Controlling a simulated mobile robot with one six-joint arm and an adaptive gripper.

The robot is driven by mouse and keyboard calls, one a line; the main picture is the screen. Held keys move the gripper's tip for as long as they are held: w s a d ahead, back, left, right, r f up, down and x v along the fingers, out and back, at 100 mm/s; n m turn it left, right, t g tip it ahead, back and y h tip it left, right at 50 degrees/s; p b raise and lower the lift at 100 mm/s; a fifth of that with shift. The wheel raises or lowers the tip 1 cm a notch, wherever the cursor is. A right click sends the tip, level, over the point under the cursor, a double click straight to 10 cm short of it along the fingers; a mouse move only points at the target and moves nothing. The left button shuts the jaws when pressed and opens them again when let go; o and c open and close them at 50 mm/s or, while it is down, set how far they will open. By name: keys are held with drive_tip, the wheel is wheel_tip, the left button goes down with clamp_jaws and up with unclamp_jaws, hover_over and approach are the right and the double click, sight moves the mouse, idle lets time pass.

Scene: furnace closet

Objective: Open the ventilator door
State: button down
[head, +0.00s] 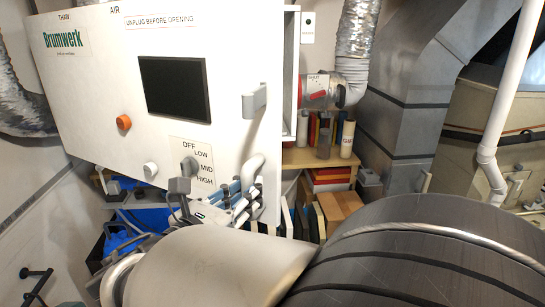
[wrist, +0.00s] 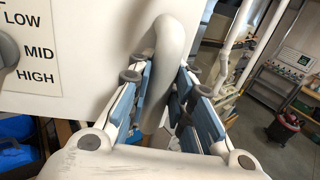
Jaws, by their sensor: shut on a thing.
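The ventilator door (head: 100,100) is the big white panel marked "Brumwerk" in the head view. It carries a dark screen, an orange knob (head: 124,122) and a dial (head: 189,166) with OFF, LOW, MID and HIGH. A pale curved handle (head: 254,168) stands near its lower right edge. My gripper (head: 243,197) reaches this handle from below. In the wrist view the blue-padded fingers of my gripper (wrist: 166,82) are on both sides of the handle (wrist: 174,38), shut on it. A strip of the cabinet (head: 296,70) shows beyond the door's right edge; I cannot tell how far the door stands open.
A silver duct (head: 355,40) with a red-handled valve (head: 318,95) is right of the cabinet. Blue bins (head: 150,218) lie under the door. Grey ductwork (head: 400,110) fills the right.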

drive_tip(key=shift+v, duration=1.5)
drive_tip(key=c, duration=1.4)
unclamp_jaws()
drive_tip(key=shift+c, duration=0.2)
drive_tip(key=shift+r, duration=0.1)
wheel_tip(320, 180, up, 10)
